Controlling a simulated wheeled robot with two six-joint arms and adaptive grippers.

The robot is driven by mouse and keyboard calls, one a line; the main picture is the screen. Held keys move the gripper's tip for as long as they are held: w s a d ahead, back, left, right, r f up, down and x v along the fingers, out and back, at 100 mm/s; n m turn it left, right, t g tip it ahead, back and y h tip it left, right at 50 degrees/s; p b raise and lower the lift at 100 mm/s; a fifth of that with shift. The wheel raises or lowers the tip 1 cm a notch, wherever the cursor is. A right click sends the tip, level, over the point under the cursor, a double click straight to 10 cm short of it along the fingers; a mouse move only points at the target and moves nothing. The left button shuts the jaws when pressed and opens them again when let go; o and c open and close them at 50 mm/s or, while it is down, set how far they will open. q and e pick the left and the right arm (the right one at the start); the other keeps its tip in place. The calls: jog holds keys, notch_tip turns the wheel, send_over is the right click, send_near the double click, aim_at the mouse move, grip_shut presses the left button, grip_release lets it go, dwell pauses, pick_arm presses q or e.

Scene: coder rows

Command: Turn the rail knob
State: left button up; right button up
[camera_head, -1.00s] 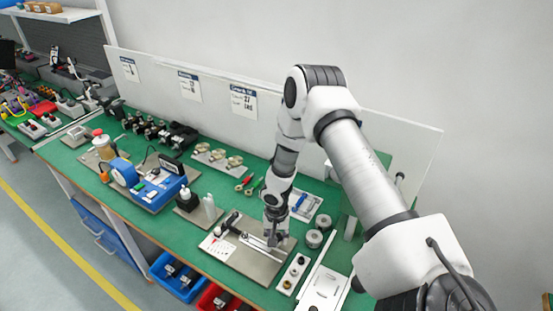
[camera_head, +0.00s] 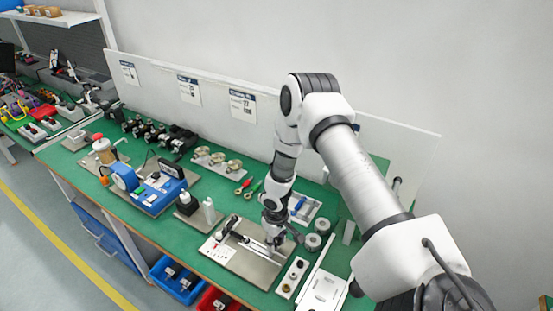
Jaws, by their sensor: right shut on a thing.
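The rail plate (camera_head: 240,262) is a grey-beige base on the green bench, with a pale rail, a white scale card (camera_head: 212,247) and a dark-handled part (camera_head: 230,224) at its left. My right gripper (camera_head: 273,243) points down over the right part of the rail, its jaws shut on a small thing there. That thing, by its place the rail knob, is mostly hidden by the gripper, and its turn angle cannot be told. My left gripper is not in view.
Grey round parts (camera_head: 313,242) and a plate with round pieces (camera_head: 291,277) stand close at the right. Blue (camera_head: 177,279) and red bins hang below the front edge.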

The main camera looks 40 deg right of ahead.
aim_at(276, 240)
jog(key=n+b, duration=0.1)
jog(key=n, duration=0.4)
jog(key=shift+f+n, duration=0.1)
jog(key=shift+n, duration=0.6)
dwell(1.1)
jog(key=o, duration=1.1)
jog(key=shift+o, duration=0.2)
jog(key=shift+w, duration=0.1)
notch_tip(276, 240, up, 12)
